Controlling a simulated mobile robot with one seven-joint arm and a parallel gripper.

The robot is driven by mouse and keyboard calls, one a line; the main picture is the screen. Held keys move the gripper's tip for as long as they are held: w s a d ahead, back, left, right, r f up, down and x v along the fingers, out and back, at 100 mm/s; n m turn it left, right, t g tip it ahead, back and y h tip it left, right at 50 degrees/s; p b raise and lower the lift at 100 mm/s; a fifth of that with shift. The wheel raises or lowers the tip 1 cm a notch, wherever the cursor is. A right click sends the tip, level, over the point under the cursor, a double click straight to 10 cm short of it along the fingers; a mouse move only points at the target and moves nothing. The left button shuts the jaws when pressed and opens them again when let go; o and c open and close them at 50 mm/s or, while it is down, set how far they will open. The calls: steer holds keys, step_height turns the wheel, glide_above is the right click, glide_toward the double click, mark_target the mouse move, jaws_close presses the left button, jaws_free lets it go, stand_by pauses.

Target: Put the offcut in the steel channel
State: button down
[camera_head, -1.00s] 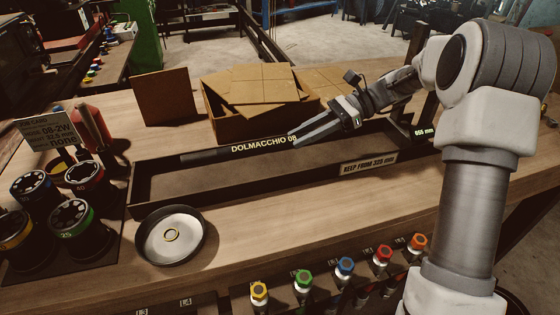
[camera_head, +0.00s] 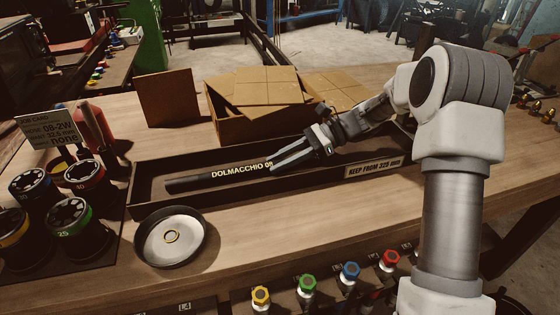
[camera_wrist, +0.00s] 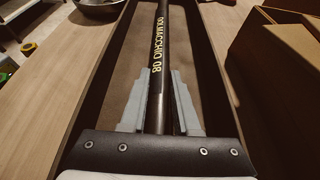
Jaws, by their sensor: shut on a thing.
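The offcut (camera_head: 215,179) is a black hose length with pale lettering "DOLMACCHIO 08". My gripper (camera_head: 279,168) is shut on its right end. The hose lies lengthwise over the steel channel (camera_head: 140,211), a long dark tray on the bench, and appears within its walls. I cannot tell whether it touches the floor of the channel. In the wrist view the hose (camera_wrist: 158,60) runs straight ahead between the two grey fingers (camera_wrist: 160,100), along the channel, whose walls show on both sides.
A cardboard box (camera_head: 225,125) stands behind the channel. A round metal dish (camera_head: 170,255) with a ring sits in front of its left end. Several black dies (camera_head: 70,222) and a job card (camera_head: 45,135) are at the left. Coloured fittings (camera_head: 306,284) line the front edge.

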steer(key=shift+f, duration=0.1)
steer(key=c, duration=0.6)
jaws_free()
steer(key=shift+c, duration=0.2)
